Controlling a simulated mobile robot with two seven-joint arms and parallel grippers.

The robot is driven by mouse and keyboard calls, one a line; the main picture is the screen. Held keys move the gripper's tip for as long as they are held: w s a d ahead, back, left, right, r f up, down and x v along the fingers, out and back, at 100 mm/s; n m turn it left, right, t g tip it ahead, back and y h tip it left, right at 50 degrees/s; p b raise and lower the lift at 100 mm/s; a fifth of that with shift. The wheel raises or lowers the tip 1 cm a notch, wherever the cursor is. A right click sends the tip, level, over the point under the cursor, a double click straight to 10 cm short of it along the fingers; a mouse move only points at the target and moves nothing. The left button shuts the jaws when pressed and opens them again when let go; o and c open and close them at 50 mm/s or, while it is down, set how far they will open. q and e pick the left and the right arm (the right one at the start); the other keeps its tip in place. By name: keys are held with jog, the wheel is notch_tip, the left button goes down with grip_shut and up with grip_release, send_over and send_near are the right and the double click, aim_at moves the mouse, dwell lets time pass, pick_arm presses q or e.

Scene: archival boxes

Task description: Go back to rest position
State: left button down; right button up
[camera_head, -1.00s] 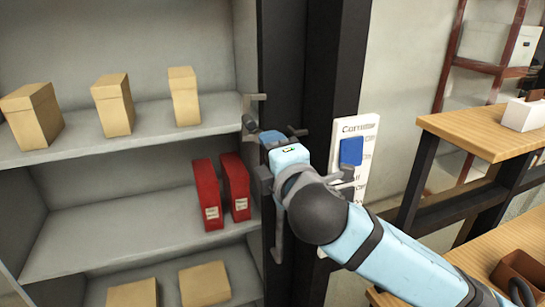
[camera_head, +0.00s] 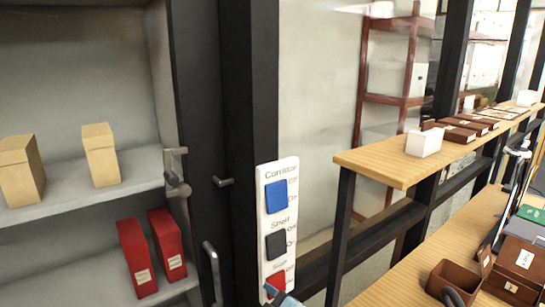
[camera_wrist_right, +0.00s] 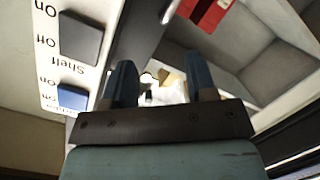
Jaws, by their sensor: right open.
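My right gripper (camera_wrist_right: 161,82) is open, with its two dark blue fingers apart and nothing visibly held between them. In the head view only a small light-blue part of my arm shows at the bottom edge, by the lower end of the white switch panel (camera_head: 278,222). The panel carries a blue switch (camera_head: 276,196), a black switch (camera_head: 275,245) and a red switch (camera_head: 275,286). The panel also shows upside down in the right wrist view (camera_wrist_right: 52,62), left of the fingers; I cannot tell the exact gap. My left gripper is out of view.
A grey cabinet holds tan boxes (camera_head: 101,155) on its upper shelf and red boxes (camera_head: 137,258) below. Metal handles (camera_head: 175,172) stick out beside the dark post (camera_head: 249,120). A wooden counter (camera_head: 385,160) and lower desk with brown boxes (camera_head: 522,262) stand at right.

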jog(key=s+d+f+m+g+h, duration=0.1)
jog(key=s+d+f+m, duration=0.4)
jog(key=s+d+f, duration=0.6)
jog(key=s+d+f+m+g+h, duration=0.1)
jog(key=s+d+f+m+h, duration=0.3)
jog(key=s+d+f, duration=0.6)
notch_tip(320, 180, down, 6)
jog(key=shift+s+d+r+m, duration=0.1)
jog(key=shift+s+d+m, duration=0.35)
jog(key=shift+m, duration=0.75)
